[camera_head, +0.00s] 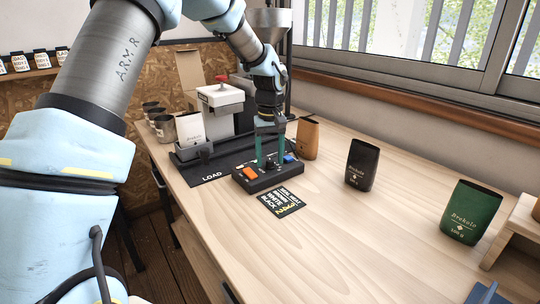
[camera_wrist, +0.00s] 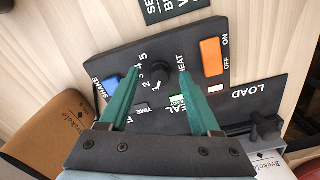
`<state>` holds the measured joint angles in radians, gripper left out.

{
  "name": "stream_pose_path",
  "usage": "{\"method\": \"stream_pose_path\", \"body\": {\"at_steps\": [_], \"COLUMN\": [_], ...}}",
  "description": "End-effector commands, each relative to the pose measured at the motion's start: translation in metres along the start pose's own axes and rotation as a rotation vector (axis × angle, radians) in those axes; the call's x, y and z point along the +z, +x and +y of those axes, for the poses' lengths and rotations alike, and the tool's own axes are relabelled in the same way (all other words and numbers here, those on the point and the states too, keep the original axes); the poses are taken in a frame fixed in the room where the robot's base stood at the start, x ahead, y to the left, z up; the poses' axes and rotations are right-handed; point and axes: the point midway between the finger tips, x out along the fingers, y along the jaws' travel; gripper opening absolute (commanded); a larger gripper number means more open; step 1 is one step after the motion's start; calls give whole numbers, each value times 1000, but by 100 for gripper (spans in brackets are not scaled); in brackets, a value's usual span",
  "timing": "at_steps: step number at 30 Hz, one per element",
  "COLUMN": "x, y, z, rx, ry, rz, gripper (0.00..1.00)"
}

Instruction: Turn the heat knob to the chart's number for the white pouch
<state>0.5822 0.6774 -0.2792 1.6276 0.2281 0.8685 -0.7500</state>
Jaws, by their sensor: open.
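The black heat knob (camera_wrist: 160,70) sits on the control box (camera_head: 262,180), beside a dial numbered 1 to 5. I cannot read its setting for certain. My gripper (camera_head: 270,160) points down over the box; its green fingers are open, one on each side of the knob in the wrist view, and contact cannot be told. The chart (camera_head: 284,202) lies on the table in front of the box, with white words for pouch colours and small yellow numbers that I cannot match surely. The white pouch (camera_head: 190,127) stands at the sealer; its edge shows in the wrist view (camera_wrist: 268,164).
The box carries an orange on/off switch (camera_wrist: 211,57) and a blue button (camera_wrist: 107,82). The sealer (camera_head: 221,97) stands behind left. A brown pouch (camera_head: 307,139), a black pouch (camera_head: 362,165) and a green pouch (camera_head: 470,212) stand to the right. The front table is mostly clear.

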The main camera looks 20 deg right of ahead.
Motion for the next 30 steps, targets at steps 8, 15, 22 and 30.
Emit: {"method": "stream_pose_path", "body": {"at_steps": [8,15,22,30], "x": [0,0,0,0], "y": [1,1,1,1], "z": [0,0,0,0], "rx": [0,0,0,0], "ry": [0,0,0,0], "rz": [0,0,0,0], "gripper": [63,36,10,0]}}
